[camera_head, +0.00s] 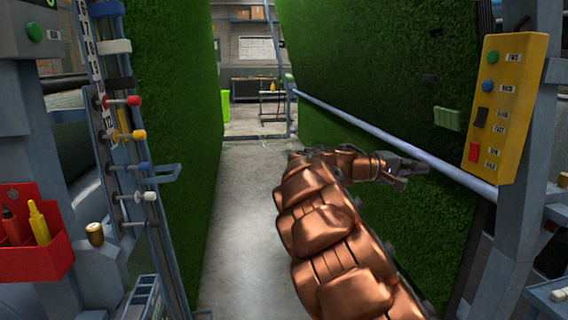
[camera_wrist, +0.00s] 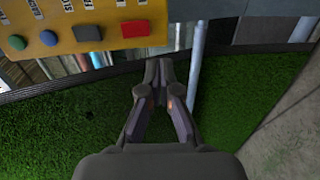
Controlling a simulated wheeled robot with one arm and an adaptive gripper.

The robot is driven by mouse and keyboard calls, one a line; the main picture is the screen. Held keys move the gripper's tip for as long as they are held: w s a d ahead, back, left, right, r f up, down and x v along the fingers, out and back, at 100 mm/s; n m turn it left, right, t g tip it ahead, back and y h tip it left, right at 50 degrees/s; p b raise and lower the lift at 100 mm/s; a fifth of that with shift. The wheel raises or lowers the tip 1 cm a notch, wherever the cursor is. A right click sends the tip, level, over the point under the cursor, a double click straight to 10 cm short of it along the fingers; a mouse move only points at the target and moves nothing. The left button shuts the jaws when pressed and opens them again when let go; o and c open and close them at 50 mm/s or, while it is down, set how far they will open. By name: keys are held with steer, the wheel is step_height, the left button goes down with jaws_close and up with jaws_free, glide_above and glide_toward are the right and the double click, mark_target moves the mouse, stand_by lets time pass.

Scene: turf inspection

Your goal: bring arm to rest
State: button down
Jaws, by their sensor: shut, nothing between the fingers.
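My arm (camera_head: 325,225) is copper-coloured and reaches forward over the aisle floor, its end bent to the right. My gripper (camera_head: 408,172) is in front of the right-hand turf wall, just below the grey rail. In the wrist view my gripper (camera_wrist: 159,70) has its fingertips together with nothing between them. The yellow control panel (camera_head: 506,108) is to the right of and above my gripper, apart from it. The panel also shows at the top of the wrist view (camera_wrist: 160,12), with green, blue, black and red buttons.
A grey rail (camera_head: 390,140) runs along the right turf wall (camera_head: 370,60). At left stand another turf wall (camera_head: 165,90), a rack with coloured knobs (camera_head: 137,136) and a red bin (camera_head: 28,255) with tools. Free floor (camera_head: 240,220) runs down the aisle.

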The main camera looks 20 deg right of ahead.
steer(key=s+a+f+y+p, duration=0.4)
steer(key=s+a+y+p, duration=0.15)
steer(key=s+a, duration=0.65)
steer(key=s+a+f+n+y+p, duration=0.1)
steer(key=s+a+f+y+p, duration=0.1)
steer(key=s+a, duration=0.4)
steer(key=s+a+f+t+y+p, duration=0.1)
steer(key=s+a+f+y, duration=0.3)
steer(key=a, duration=0.9)
steer(key=s+a+f+n+t+y+p, duration=0.1)
steer(key=s+a+f+y+p, duration=0.2)
steer(key=s+a, duration=0.6)
steer(key=shift+a+f+n+y, duration=0.3)
steer(key=shift+a+y, duration=0.45)
steer(key=shift+y, duration=0.4)
steer(key=shift+d, duration=0.15)
